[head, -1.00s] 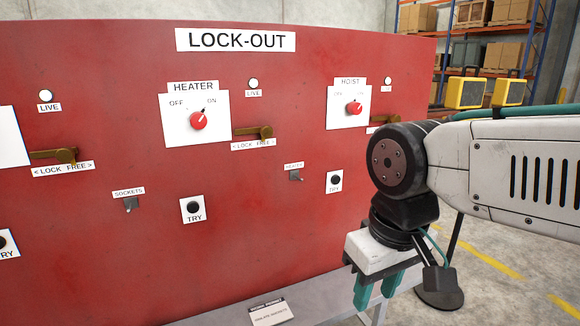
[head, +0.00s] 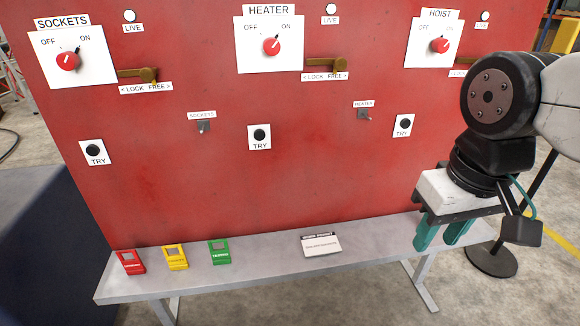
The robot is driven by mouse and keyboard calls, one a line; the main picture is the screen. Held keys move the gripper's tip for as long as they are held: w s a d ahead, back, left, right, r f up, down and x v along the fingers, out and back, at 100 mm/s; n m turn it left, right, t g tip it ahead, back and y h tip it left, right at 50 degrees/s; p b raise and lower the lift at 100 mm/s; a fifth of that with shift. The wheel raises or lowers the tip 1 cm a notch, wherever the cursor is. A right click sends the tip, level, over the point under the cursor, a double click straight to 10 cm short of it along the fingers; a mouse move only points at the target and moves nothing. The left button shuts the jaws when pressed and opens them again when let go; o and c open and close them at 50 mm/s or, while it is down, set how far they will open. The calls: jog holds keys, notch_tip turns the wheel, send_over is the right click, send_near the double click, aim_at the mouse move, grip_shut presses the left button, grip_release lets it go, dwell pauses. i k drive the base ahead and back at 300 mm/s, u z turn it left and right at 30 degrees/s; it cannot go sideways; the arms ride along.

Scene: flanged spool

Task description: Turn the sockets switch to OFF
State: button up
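The sockets switch is a red rotary knob (head: 68,61) on a white plate (head: 98,70) marked OFF at left and ON at right, under a SOCKETS label. Its pointer is toward ON. A small toggle (head: 203,128) under another SOCKETS label sits lower on the red panel (head: 170,170). My gripper (head: 441,240) hangs fingers-down at the right, in front of the panel and bench, far from the sockets knob. Its two teal fingers show a gap with nothing visible between them.
The heater knob (head: 271,46) and hoist knob (head: 440,45) point toward ON. Brass lock levers (head: 138,74) stick out beside the switches. A grey bench (head: 200,275) below holds red (head: 130,262), yellow (head: 175,257) and green (head: 220,252) tags and a permit card (head: 321,245).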

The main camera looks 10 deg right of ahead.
aim_at(68, 60)
jog(key=k, duration=0.6)
jog(key=u, duration=0.7)
jog(key=i, duration=1.65)
jog(key=z, duration=0.55)
